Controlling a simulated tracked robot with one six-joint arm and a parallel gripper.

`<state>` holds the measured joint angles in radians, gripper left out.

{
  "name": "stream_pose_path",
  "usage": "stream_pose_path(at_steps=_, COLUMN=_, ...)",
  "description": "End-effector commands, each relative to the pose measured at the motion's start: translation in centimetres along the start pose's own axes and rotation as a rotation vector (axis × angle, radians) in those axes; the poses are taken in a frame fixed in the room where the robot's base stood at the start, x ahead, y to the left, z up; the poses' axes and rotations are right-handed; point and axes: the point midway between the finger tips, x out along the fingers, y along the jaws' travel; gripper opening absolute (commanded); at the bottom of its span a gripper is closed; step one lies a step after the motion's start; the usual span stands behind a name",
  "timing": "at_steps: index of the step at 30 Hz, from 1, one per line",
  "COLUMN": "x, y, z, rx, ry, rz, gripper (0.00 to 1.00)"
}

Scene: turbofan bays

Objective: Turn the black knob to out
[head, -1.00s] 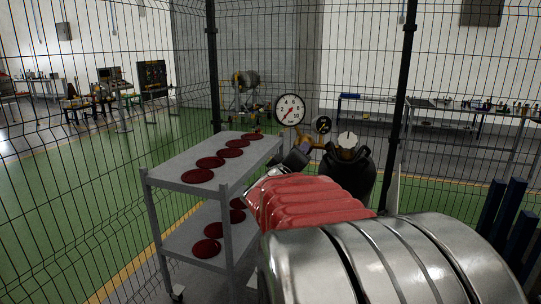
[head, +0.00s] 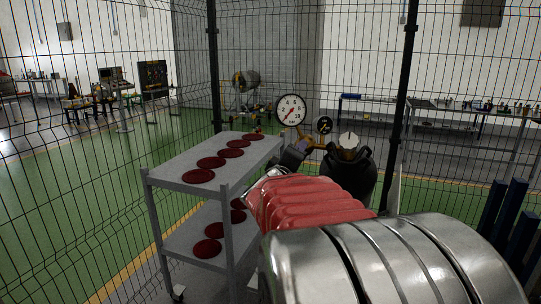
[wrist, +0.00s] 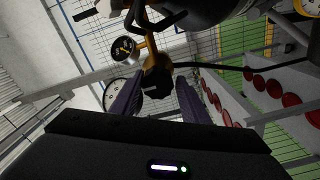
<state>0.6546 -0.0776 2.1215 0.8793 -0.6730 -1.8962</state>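The black knob (wrist: 157,84) sits on a brass regulator body (wrist: 153,58) in the wrist view. My gripper (wrist: 160,90) is open, with one dark purple finger on either side of the knob. Narrow gaps seem to show beside the knob; I cannot tell whether either finger touches it. In the head view my gripper (head: 297,153) is at the regulator, below the large white gauge (head: 290,109), and hides the knob. A small black gauge (head: 325,125) is to the right; it also shows in the wrist view (wrist: 124,48). No knob marking is readable.
A dark cylinder (head: 347,174) with a white-topped valve stands just right of my gripper. A grey two-shelf cart (head: 160,166) with several dark red discs is to the left. A wire mesh fence with black posts (head: 405,110) stands close behind.

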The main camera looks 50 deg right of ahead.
Motion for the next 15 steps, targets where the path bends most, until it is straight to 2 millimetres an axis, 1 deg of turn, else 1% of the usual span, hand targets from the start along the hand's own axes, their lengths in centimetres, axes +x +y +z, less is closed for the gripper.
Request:
stream_pose_path(at_steps=1, x=0.01, y=0.00, z=0.04, rx=0.000, ry=-0.001, rz=0.000, gripper=0.45)
stream_pose_path(at_steps=5, x=0.04, y=0.10, z=0.14, rx=0.002, ry=-0.003, rz=0.002, gripper=0.54)
stream_pose_path(at_steps=15, x=-0.19, y=0.21, z=0.21, rx=0.003, ry=-0.005, rz=0.005, gripper=0.54)
